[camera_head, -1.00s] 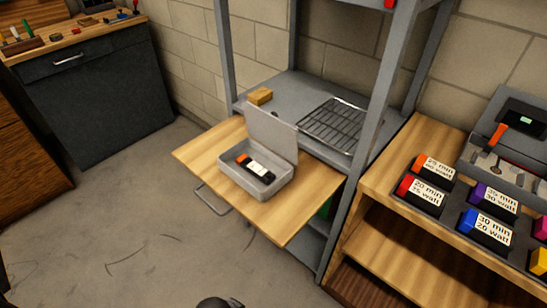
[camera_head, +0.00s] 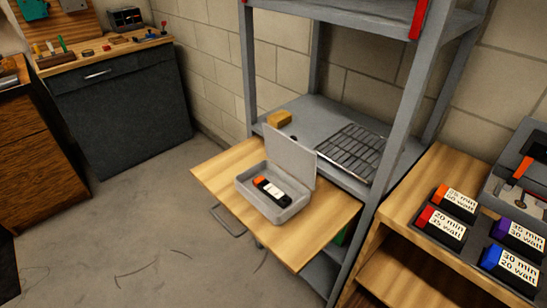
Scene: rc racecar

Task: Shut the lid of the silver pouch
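The silver pouch (camera_head: 262,208) is a grey open box on a wooden pull-out board (camera_head: 312,240) in front of the metal shelf. Its lid (camera_head: 291,157) stands up, hinged along the back edge. A black battery with an orange end and a white label (camera_head: 271,190) lies inside the box. Neither of my grippers shows in the head view.
The grey metal shelf (camera_head: 318,122) behind holds a wire rack (camera_head: 349,152) and a small yellow block (camera_head: 279,118). On the right, a wooden bench (camera_head: 408,198) carries several labelled batteries and a grey case (camera_head: 522,180). The floor at the left is clear.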

